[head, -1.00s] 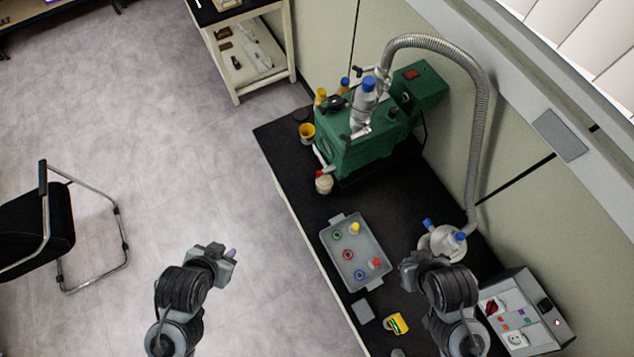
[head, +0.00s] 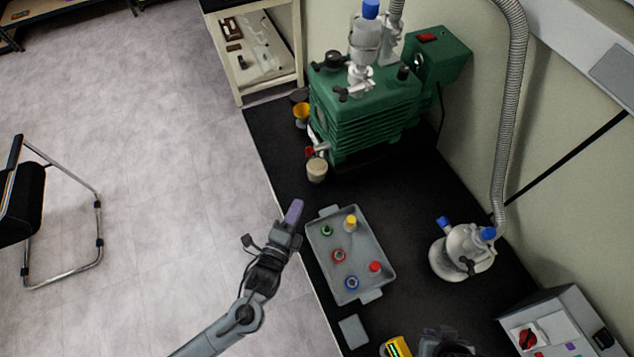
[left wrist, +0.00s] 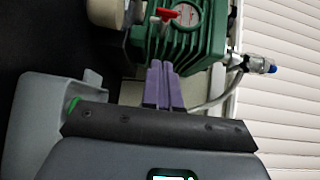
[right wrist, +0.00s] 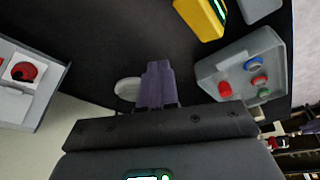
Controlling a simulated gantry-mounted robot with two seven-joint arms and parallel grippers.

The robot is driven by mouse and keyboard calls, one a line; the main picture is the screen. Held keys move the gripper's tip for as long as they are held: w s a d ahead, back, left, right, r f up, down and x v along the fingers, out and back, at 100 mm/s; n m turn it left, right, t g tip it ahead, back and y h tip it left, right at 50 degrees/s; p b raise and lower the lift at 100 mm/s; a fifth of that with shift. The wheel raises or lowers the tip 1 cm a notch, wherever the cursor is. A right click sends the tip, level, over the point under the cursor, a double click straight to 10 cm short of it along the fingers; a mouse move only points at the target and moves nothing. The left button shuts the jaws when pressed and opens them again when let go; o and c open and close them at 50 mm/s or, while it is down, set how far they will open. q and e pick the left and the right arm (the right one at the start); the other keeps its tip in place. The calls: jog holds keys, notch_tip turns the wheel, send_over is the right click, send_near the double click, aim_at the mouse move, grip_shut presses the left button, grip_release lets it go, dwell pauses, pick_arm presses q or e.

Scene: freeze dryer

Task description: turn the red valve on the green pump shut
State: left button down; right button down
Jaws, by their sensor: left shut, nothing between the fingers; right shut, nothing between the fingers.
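The green pump (head: 365,115) stands on the black bench at the top middle of the head view, and it fills the top of the left wrist view (left wrist: 195,40). Its small red valve (head: 310,152) is low on the near left end, above a beige cup (head: 317,170). The red valve handle also shows in the left wrist view (left wrist: 167,15), beyond my fingertips. My left gripper (head: 293,212) is shut and empty, beside the tray's left edge and apart from the valve. My right gripper (right wrist: 155,85) is shut and empty; in the head view only a dark part of that arm shows at the bottom.
A grey tray (head: 388,262) with coloured caps lies right of my left gripper. A white flask (head: 460,252) with blue caps stands at right, under a ribbed hose (head: 505,130). A control box (head: 560,330) and yellow meter (head: 397,347) are near the bottom. Bench between tray and pump is clear.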

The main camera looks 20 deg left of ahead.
pick_arm(q)
jog(key=f, duration=0.1)
jog(key=b, duration=0.2)
send_near(310, 151)
jog(key=w+d+f, duration=0.2)
jog(key=w+d, duration=0.1)
jog(key=w+a, duration=0.2)
jog(key=w, duration=0.1)
jog(key=shift+a+f, duration=0.15)
jog(key=shift+a, duration=0.2)
pick_arm(e)
jog(key=x, duration=0.3)
jog(key=shift+s+a+f, duration=0.1)
jog(key=shift+s+f, duration=0.15)
jog(key=shift+s, duration=0.05)
